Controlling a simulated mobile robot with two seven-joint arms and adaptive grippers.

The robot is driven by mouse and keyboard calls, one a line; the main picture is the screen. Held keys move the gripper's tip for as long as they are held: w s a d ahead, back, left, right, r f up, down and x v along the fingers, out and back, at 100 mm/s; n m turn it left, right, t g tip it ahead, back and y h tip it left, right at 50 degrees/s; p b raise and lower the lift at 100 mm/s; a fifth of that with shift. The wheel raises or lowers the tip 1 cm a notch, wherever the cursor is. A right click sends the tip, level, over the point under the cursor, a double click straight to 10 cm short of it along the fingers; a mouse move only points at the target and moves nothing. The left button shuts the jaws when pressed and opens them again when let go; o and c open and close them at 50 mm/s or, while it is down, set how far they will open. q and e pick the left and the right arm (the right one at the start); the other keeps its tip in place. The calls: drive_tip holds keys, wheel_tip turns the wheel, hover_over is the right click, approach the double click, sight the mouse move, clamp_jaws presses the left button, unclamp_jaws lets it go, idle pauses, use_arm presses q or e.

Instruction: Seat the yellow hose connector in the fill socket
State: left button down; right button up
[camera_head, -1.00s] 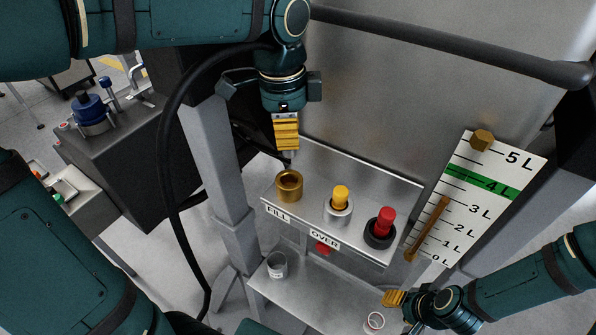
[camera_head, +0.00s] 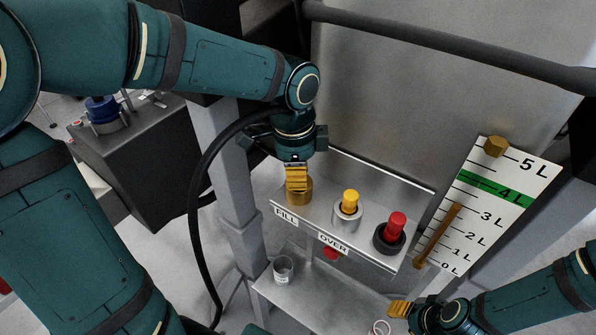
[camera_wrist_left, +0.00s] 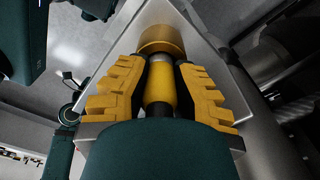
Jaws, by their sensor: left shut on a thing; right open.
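My left gripper (camera_head: 297,180) is shut on the yellow hose connector (camera_wrist_left: 160,85), directly above the brass fill socket (camera_head: 299,195). In the left wrist view the connector stands between the two yellow fingers, its pale metal tip pointing at the brass socket (camera_wrist_left: 161,38). The tip meets or overlaps the socket there; I cannot tell how deep it sits. In the head view the fingers hide the connector and part of the socket. The black hose (camera_head: 196,215) loops down to the left. My right gripper (camera_head: 400,309) is open at the lower right, away from the sockets.
A yellow-capped plug (camera_head: 350,200) and a red-capped plug (camera_head: 396,223) stand right of the fill socket on the metal shelf (camera_head: 320,208). A cup (camera_head: 283,268) stands on the lower shelf. A level gauge (camera_head: 490,210) is at right; a rail (camera_head: 440,45) crosses above.

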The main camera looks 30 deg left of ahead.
use_arm(q)
drive_tip(key=shift+f, duration=0.15)
drive_tip(key=c, duration=1)
unclamp_jaws()
drive_tip(key=shift+w, duration=0.1)
drive_tip(key=shift+r, duration=0.35)
drive_tip(key=r, duration=0.7)
drive_tip(key=r+p, duration=0.1)
drive_tip(key=r, duration=0.3)
drive_tip(key=shift+s+a+r, duration=0.2)
drive_tip(key=shift+a+r, duration=0.15)
drive_tip(key=shift+f, duration=0.1)
